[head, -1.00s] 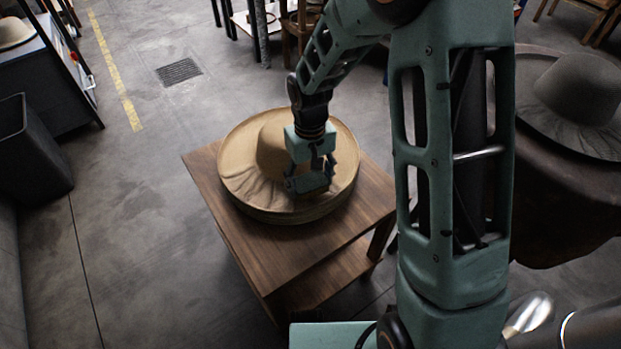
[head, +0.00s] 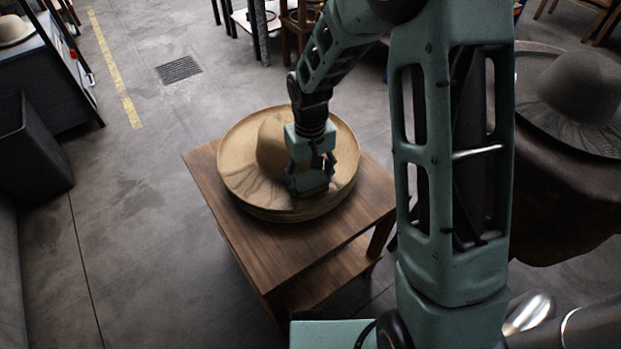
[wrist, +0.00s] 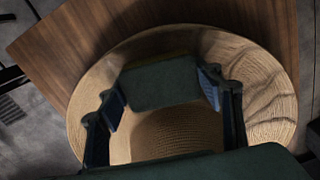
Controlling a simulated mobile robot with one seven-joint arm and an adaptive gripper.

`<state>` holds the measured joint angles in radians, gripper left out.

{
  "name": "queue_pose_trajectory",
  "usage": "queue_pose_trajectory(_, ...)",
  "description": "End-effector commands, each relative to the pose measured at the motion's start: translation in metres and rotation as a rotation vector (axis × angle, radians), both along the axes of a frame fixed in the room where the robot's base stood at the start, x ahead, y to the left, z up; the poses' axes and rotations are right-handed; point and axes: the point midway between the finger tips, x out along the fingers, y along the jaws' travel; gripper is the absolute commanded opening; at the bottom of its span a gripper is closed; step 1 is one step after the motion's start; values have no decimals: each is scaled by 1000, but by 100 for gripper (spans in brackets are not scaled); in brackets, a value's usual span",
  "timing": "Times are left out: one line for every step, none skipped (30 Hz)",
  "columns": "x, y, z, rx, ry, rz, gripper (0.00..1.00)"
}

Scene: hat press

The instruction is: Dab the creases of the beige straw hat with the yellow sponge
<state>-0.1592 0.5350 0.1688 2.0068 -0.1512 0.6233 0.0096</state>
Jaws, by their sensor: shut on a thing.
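The beige straw hat (head: 240,165) lies crown up on a wooden stand, with its wide brim spread around it. Wavy creases show on the near left of the brim, and on the right of the brim in the wrist view (wrist: 272,105). My gripper (head: 311,178) is over the near right side of the brim, beside the crown. Its fingers are shut on the sponge (wrist: 158,84), which looks dark green with a dull yellow edge. The sponge is low at the brim; whether it touches the straw I cannot tell. My gripper hides part of the crown and brim.
The wooden stand (head: 290,255) has bare top around the hat and a lower shelf. A grey hat (head: 582,90) sits on a dark round surface at right. A dark bin (head: 30,150) stands at left. The floor between is clear.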

Motion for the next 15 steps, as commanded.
queue_pose_trajectory(0, 0, -1, 0, 0, 0, 41)
queue_pose_trajectory(0, 0, -2, 0, 0, 0, 41)
queue_pose_trajectory(0, 0, -2, 0, 0, 0, 41)
queue_pose_trajectory(0, 0, -2, 0, 0, 0, 41)
queue_pose_trajectory(0, 0, -3, 0, 0, 0, 41)
queue_pose_trajectory(0, 0, -3, 0, 0, 0, 41)
queue_pose_trajectory(0, 0, -4, 0, 0, 0, 41)
queue_pose_trajectory(0, 0, -4, 0, 0, 0, 41)
queue_pose_trajectory(0, 0, -4, 0, 0, 0, 41)
queue_pose_trajectory(0, 0, -5, 0, 0, 0, 41)
queue_pose_trajectory(0, 0, -5, 0, 0, 0, 41)
queue_pose_trajectory(0, 0, -6, 0, 0, 0, 41)
queue_pose_trajectory(0, 0, -6, 0, 0, 0, 41)
queue_pose_trajectory(0, 0, -6, 0, 0, 0, 41)
queue_pose_trajectory(0, 0, -7, 0, 0, 0, 41)
